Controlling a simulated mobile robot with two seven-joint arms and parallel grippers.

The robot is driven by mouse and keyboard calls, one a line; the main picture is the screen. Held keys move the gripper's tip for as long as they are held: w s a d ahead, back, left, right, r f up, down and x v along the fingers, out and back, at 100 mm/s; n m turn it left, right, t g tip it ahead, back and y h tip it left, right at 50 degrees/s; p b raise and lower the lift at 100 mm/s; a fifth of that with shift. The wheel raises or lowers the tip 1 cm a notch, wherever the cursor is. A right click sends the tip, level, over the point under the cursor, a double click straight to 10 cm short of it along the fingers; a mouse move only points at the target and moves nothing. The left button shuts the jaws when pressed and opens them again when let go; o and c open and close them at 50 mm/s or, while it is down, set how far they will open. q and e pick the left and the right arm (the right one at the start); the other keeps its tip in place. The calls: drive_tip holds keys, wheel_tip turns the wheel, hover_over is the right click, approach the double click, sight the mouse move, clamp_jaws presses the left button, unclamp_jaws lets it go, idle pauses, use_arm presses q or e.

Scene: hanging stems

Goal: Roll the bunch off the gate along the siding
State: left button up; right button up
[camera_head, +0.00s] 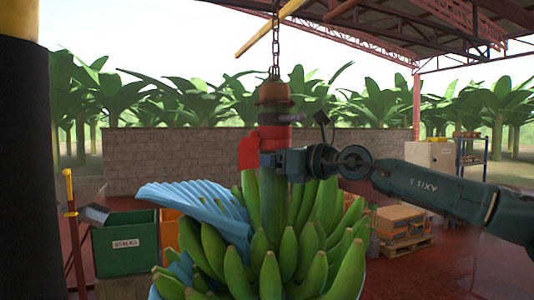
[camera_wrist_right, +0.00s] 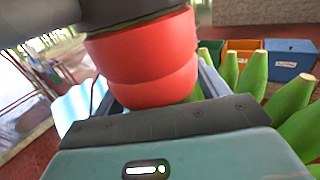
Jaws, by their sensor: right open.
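A bunch of green bananas (camera_head: 287,262) hangs by its thick stem from a chain (camera_head: 276,45); it also shows in the right wrist view (camera_wrist_right: 292,97). A brown collar (camera_head: 274,93) and a red band (camera_head: 272,138) are around the upper stem. A blue sheet (camera_head: 208,212) drapes over the bunch's left side. My right gripper (camera_head: 262,158) is at the stem beside the red band, above the fruit. In the right wrist view the red band (camera_wrist_right: 145,62) fills the space ahead of the open jaws; contact is unclear. My left gripper is out of view. The gate is not identifiable.
A green bin (camera_head: 125,245) labelled STALKS stands at left, with an orange bin (camera_head: 171,232) behind. A yellow-topped post (camera_head: 70,190) is further left. Boxes on a pallet (camera_head: 402,228) stand at right. A block wall (camera_head: 180,158) runs behind. A yellow beam (camera_head: 268,27) is overhead.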

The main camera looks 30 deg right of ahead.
drive_tip(key=c, duration=1.3)
